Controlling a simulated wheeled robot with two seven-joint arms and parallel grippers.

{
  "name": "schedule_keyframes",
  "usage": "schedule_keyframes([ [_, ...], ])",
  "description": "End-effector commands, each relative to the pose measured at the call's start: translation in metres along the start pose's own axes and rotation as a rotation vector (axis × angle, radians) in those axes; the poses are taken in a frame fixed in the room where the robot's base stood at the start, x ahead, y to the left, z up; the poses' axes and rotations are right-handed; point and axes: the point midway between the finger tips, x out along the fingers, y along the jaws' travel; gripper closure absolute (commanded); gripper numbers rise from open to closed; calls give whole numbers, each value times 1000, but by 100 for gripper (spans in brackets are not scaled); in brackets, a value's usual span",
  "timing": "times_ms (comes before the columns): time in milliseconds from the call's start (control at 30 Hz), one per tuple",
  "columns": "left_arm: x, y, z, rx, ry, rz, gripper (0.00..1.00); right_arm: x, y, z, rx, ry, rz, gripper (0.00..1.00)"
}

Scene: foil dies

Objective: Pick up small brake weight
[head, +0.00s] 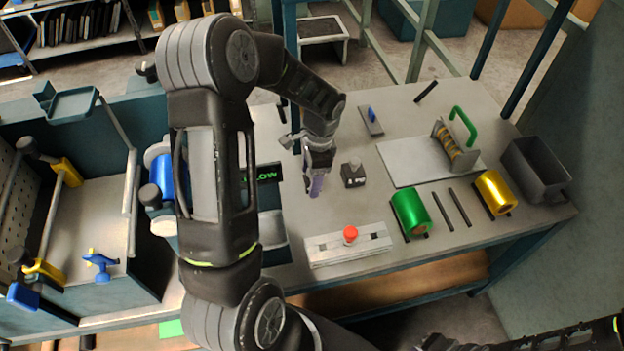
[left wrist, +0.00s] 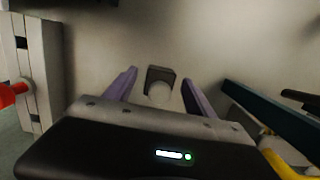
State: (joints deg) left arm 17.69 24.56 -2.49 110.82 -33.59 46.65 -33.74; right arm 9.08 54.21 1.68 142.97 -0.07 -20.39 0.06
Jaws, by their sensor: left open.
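The small brake weight (head: 353,173) is a dark block with a pale round knob on top. It stands upright on the grey bench, left of the pale plate. My left gripper (head: 314,184) is just left of it in the head view, with purple fingers pointing down. In the left wrist view the weight (left wrist: 154,74) shows between and beyond the two open, empty fingers, and the fingers do not appear to touch it. Part of my right arm shows at the bottom right of the head view, but its fingers do not show.
A pale block with a red knob (head: 350,235) lies in front of the weight. A green roll (head: 410,212), a yellow roll (head: 494,192) and a grey bin (head: 537,169) are to the right. A green-handled die (head: 462,128) stands on the plate (head: 402,160).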

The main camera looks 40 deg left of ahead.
Motion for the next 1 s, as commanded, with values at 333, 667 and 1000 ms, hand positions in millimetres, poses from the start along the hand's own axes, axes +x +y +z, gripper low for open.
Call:
schedule_keyframes([
  [333,8,0,0,0,0,0,36,0,0,0,0,0,0,100],
  [667,8,0,0,0,0,-1,36,0,0,0,0,0,0,100],
  [1000,8,0,0,0,0,-1,63,0,0,0,0,0,0,100],
])
